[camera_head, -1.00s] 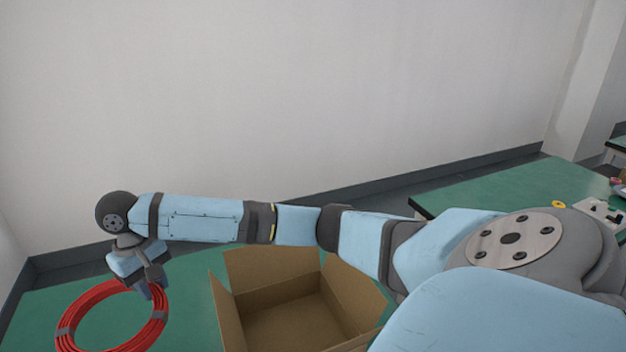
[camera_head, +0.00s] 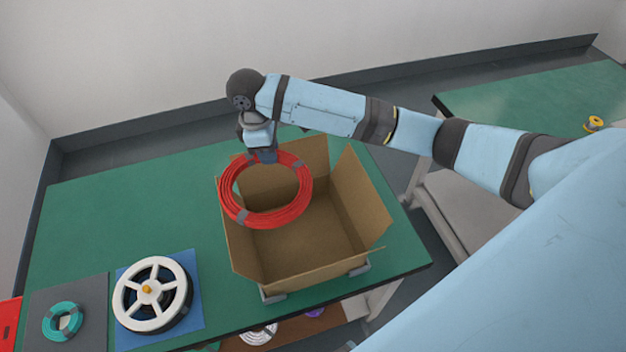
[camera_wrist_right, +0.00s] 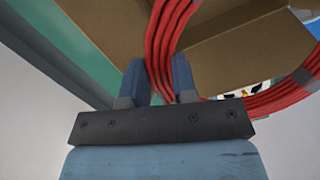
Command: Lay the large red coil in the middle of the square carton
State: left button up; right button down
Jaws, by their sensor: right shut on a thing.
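The large red coil (camera_head: 232,202) hangs from my right gripper (camera_head: 267,156), which is shut on its far rim. In the head view the coil overlaps the left and back part of the open square carton (camera_head: 300,272); it looks to be above the carton, though its exact height is unclear. The carton's flaps stand open and the part of its floor that shows is bare. In the right wrist view the coil (camera_wrist_right: 170,40) passes between the two fingers (camera_wrist_right: 157,82), with cardboard (camera_wrist_right: 235,50) beyond. My left gripper is not in view.
The carton stands on a green table (camera_head: 110,205). A white-and-black spool (camera_head: 125,300) on a blue mat and a small teal coil (camera_head: 62,310) on a grey mat lie front left. A second green table (camera_head: 530,115) with a yellow spool (camera_head: 593,124) is at right.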

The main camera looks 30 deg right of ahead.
jog(key=s+a+f+n+p, duration=0.1)
jog(key=f+n, duration=0.3)
jog(key=f, duration=0.2)
jog(key=s+a+f+n+t+p, duration=0.1)
jog(key=f+n+p, duration=0.1)
jog(key=f+n, duration=0.2)
jog(key=s+a+f+n+p, duration=0.1)
jog(key=f+n, duration=0.3)
jog(key=f, duration=0.6)
jog(key=shift+s+a+n+t, duration=0.1)
jog(key=shift+n+t, duration=0.3)
jog(key=shift+f, duration=2.25)
jog(key=c, duration=0.9)
grip_release()
jog(key=shift+f, duration=0.1)
